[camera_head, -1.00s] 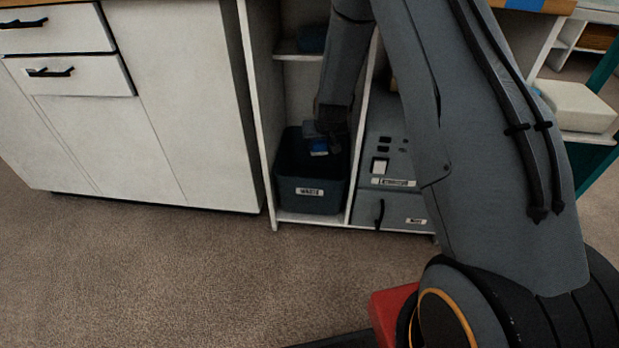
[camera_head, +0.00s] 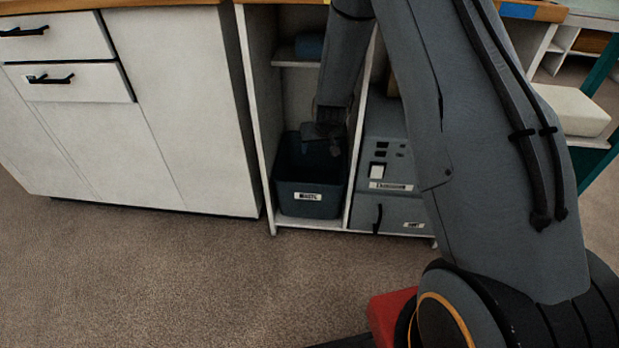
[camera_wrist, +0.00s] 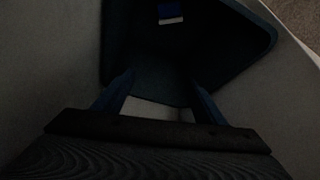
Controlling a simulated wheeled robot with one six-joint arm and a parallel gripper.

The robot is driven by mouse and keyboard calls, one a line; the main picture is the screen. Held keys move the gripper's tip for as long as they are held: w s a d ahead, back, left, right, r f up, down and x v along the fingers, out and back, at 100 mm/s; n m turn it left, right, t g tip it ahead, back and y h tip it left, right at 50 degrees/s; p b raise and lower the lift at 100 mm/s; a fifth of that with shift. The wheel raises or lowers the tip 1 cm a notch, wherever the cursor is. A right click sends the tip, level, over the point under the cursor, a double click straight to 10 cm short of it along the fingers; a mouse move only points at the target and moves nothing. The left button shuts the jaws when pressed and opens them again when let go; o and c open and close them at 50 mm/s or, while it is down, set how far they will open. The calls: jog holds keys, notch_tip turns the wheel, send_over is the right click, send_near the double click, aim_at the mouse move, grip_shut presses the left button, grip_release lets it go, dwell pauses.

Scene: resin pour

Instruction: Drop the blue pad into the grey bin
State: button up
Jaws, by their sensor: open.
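The grey bin (camera_head: 309,198), with a white label on its front, stands on the low shelf of the open cabinet. My gripper (camera_head: 333,146) is over the bin's opening, towards its back right. In the wrist view my gripper (camera_wrist: 160,90) has its two fingers apart with nothing between them. The blue pad (camera_wrist: 170,11), with a pale strip along one edge, lies inside the dark bin (camera_wrist: 215,82) in the wrist view, apart from the fingers. In the head view the pad cannot be made out inside the bin.
A grey machine (camera_head: 389,150) with switches stands right of the bin, past an upright divider (camera_head: 357,160). A shelf (camera_head: 291,61) with a blue roll (camera_head: 309,45) is above. White drawers and cupboards (camera_head: 190,110) are at left. The carpet (camera_head: 190,270) in front is clear.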

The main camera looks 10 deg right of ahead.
jog(key=p+v, duration=0.1)
jog(key=v, duration=0.4)
jog(key=shift+r, duration=0.1)
